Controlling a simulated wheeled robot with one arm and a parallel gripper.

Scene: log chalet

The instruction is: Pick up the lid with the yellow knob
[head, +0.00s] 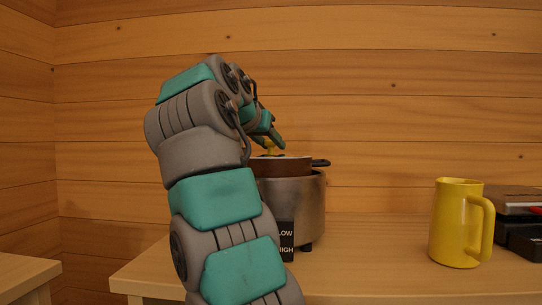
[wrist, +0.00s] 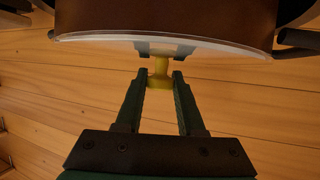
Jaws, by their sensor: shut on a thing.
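The lid (head: 290,156) with the yellow knob (head: 268,146) is over the brown pot (head: 292,167) in the silver cooker (head: 308,205). I see no clear gap between lid and pot. My gripper (head: 274,138) reaches in from above left, partly hidden by my arm. In the wrist view, the two fingers of my gripper (wrist: 163,76) are shut on the yellow knob (wrist: 159,70), one on each side. The lid's pale, clear rim (wrist: 100,38) curves across the top of that view, in front of the brown pot (wrist: 200,17).
A dark handle (head: 320,163) sticks out at the pot's right. A yellow mug (head: 459,222) stands on the right of the wooden table (head: 370,260). Dark boxes (head: 520,210) are at the far right. The log wall (head: 400,100) is close behind. Table between cooker and mug is clear.

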